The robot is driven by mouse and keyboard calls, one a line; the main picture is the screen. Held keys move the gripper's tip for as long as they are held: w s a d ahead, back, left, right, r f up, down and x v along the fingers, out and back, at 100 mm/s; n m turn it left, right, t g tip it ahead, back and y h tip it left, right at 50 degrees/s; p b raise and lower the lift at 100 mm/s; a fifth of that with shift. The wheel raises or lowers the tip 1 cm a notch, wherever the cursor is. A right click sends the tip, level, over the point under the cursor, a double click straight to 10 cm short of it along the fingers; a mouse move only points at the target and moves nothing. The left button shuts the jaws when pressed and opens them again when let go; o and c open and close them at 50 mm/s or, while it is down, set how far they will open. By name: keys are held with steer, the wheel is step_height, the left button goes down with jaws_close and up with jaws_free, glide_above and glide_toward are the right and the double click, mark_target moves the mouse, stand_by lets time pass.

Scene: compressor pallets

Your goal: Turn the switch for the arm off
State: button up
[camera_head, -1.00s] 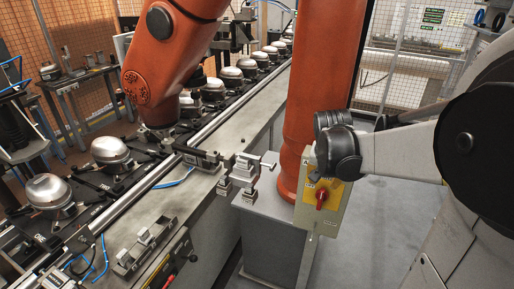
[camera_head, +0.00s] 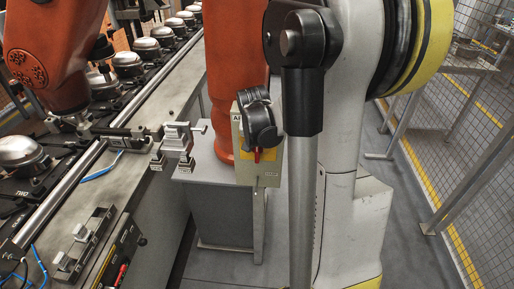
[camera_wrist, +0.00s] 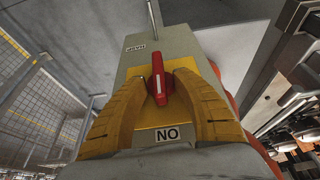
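The red switch (camera_wrist: 158,80) sits on a yellow plate on the grey control box (camera_wrist: 190,45). In the wrist view its handle points straight up and down the picture, in line with an upside-down ON label (camera_wrist: 167,134). My gripper (camera_wrist: 161,84) has its two yellow fingers on either side of the handle, with a gap visible on the right. Contact on the left is unclear. In the head view my gripper (camera_head: 258,128) covers most of the box face (camera_head: 270,174), and only the lower part of the red switch (camera_head: 257,155) shows.
An orange robot column (camera_head: 235,70) stands behind the box. A conveyor (camera_head: 150,135) with metal compressor domes (camera_head: 20,150) runs along the left. A mesh fence (camera_head: 470,150) stands at the right, with grey floor before it.

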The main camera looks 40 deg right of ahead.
jaws_close()
steer(key=shift+a, duration=0.1)
steer(key=shift+w+a+f+n+g+h+b, duration=0.35)
steer(key=shift+n+g+h+b, duration=0.4)
steer(key=shift+g+h+b, duration=1.5)
steer(key=shift+w+a+f+n+g+h+b, duration=0.15)
steer(key=shift+f+n+g+h+b, duration=0.5)
steer(key=shift+g+h+b, duration=1.6)
steer(key=shift+w+a+f+n+g+h+b, duration=0.3)
steer(key=shift+n+g+h+b, duration=0.6)
steer(key=shift+h+b, duration=1.5)
steer(key=shift+d+r+y+b, duration=0.15)
steer(key=shift+y+b, duration=0.35)
steer(key=shift+b, duration=0.25)
